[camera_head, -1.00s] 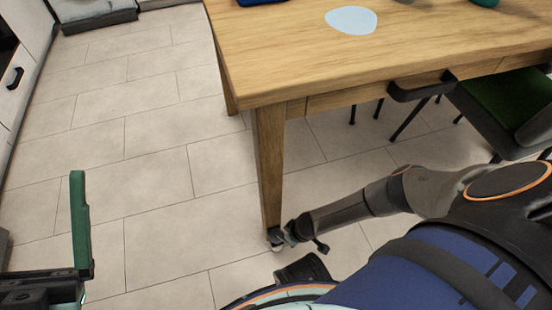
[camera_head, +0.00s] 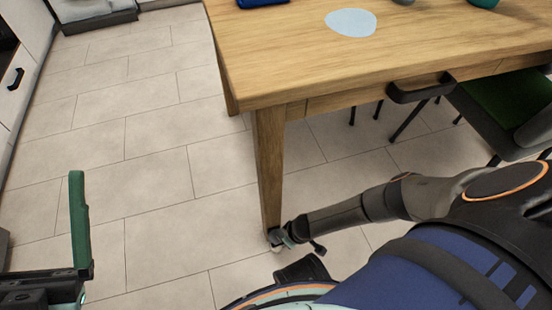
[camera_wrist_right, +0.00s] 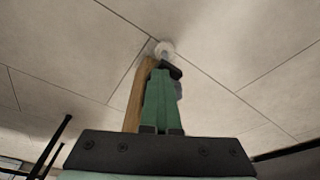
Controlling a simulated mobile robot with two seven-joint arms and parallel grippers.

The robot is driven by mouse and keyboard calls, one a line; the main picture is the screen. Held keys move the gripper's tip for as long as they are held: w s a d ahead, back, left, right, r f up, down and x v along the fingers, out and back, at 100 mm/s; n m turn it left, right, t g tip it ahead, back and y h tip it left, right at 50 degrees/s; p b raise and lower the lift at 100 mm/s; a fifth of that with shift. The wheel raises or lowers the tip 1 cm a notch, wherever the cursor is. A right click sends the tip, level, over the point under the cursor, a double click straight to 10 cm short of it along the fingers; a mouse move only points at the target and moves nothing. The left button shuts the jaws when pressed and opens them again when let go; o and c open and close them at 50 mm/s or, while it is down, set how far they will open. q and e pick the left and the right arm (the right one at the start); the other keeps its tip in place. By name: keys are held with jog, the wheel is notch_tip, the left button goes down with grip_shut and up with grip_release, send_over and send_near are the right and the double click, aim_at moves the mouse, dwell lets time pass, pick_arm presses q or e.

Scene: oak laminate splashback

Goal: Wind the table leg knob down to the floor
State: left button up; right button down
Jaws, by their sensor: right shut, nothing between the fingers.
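The wooden table leg (camera_head: 270,170) comes down from the near left corner of the table. At its foot is a small pale knob (camera_head: 277,248), mostly hidden by my right gripper (camera_head: 283,238). In the right wrist view, the pale round foot (camera_wrist_right: 165,48) shows just past my green fingertips (camera_wrist_right: 165,72), and the leg (camera_wrist_right: 139,97) is beside them on the left. My right gripper is shut, with nothing held. I cannot tell whether the foot touches the floor. My left gripper (camera_head: 40,235) is open and empty at the lower left; only one finger shows.
The oak table top (camera_head: 300,55) carries a pale blue round mat (camera_head: 351,22) and several items at the far edge. A green-seated chair (camera_head: 510,105) stands at the right. The tiled floor (camera_head: 150,150) left of the leg is clear.

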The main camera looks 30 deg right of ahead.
pick_arm(q)
jog(key=shift+a+r+p, duration=0.1)
jog(key=shift+r+p, duration=0.4)
jog(key=shift+r, duration=0.15)
pick_arm(e)
jog(key=shift+s+a+r, duration=0.1)
jog(key=shift+a, duration=1.3)
pick_arm(q)
jog(key=shift+r, duration=0.15)
pick_arm(e)
jog(key=shift+r, duration=0.1)
pick_arm(q)
notch_tip(320, 180, up, 7)
jog(key=p, duration=0.6)
jog(key=shift+s+a+t, duration=0.25)
jog(key=shift+a+t, duration=0.05)
jog(key=shift+a, duration=0.05)
pick_arm(e)
jog(key=v, duration=0.5)
jog(key=shift+r, duration=0.4)
jog(key=shift+a, duration=0.1)
